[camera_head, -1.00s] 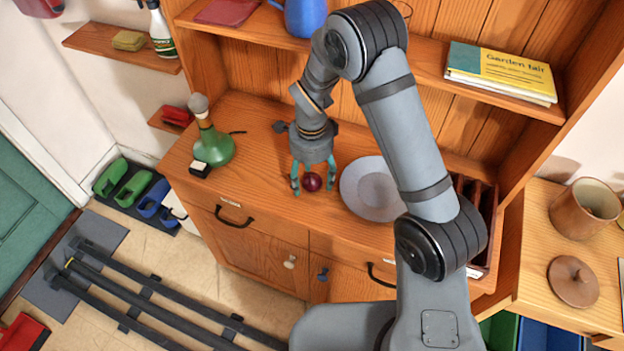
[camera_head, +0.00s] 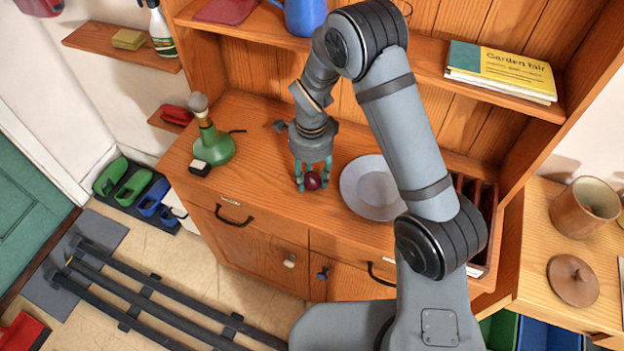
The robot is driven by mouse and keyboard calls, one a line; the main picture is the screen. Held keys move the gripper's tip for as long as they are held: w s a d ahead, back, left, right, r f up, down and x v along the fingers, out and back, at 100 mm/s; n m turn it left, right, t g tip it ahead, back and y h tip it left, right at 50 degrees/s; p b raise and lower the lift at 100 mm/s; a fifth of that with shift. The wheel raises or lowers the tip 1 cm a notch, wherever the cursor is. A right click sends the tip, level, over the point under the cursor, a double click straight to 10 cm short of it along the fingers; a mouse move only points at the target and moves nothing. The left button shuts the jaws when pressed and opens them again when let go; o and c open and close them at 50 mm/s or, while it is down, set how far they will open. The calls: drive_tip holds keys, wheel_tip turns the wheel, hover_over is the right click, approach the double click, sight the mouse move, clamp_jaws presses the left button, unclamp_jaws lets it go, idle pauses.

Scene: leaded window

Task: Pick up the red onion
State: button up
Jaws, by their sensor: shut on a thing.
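The red onion (camera_head: 312,181) is a small dark purple-red ball on the wooden dresser top (camera_head: 262,160), left of a grey plate. My gripper (camera_head: 312,183) points down over it, with teal fingers on either side, and is shut on it. The onion appears to be at the level of the dresser top; I cannot tell whether it is clear of the wood. Part of the onion is hidden by the fingers and the gripper body.
The grey plate (camera_head: 372,188) lies close to the right of my gripper. A shelf above holds a blue jug (camera_head: 305,16) and books (camera_head: 500,72). The dresser's front edge is close.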

sight(311, 175)
wheel_tip(311, 175, up, 10)
drive_tip(key=shift+b, duration=0.7)
